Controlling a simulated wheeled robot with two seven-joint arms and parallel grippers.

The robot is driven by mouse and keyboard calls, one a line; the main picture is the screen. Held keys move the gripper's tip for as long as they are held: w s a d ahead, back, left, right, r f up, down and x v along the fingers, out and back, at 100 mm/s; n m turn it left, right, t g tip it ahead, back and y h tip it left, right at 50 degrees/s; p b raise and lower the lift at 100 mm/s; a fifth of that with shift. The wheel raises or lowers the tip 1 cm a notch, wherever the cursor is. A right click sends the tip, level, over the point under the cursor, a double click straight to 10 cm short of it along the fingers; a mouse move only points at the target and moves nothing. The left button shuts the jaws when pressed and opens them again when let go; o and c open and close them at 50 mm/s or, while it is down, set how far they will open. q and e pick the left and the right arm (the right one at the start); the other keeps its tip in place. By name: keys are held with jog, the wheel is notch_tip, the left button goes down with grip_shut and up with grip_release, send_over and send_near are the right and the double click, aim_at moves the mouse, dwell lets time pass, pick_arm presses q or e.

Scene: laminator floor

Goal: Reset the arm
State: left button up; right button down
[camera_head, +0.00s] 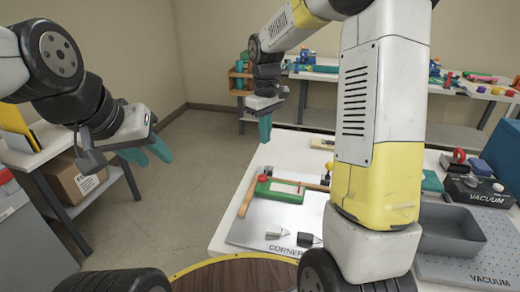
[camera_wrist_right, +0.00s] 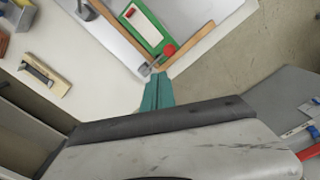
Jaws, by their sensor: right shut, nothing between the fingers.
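My left gripper (camera_head: 150,155) hangs at the left of the head view, over the floor, away from the white table. Its two teal fingers stand apart with nothing between them. My right gripper (camera_head: 265,130) points down near the table's far left side. Its teal fingers are together and empty; they also show in the right wrist view (camera_wrist_right: 158,92). My right arm (camera_head: 378,120) crosses the middle of the head view and hides part of the table.
The white table (camera_head: 225,225) holds a metal plate with a green block (camera_head: 280,190), wooden strips and a red knob (camera_wrist_right: 169,50). A grey tray (camera_head: 450,235) stands at the right. A cardboard box (camera_head: 75,180) sits on the left shelf. Floor between is clear.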

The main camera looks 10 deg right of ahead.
jog(key=shift+r, duration=0.75)
jog(key=s+d+r+m+t+y, duration=0.1)
jog(key=s+r+m+t, duration=0.2)
jog(key=s, duration=0.8)
jog(key=s+d+r+m+t+y, duration=0.1)
jog(key=s+r, duration=0.4)
jog(key=s, duration=0.6)
jog(key=d+m+t, duration=0.1)
jog(key=m+t, duration=0.1)
jog(key=shift+s+r+m, duration=0.4)
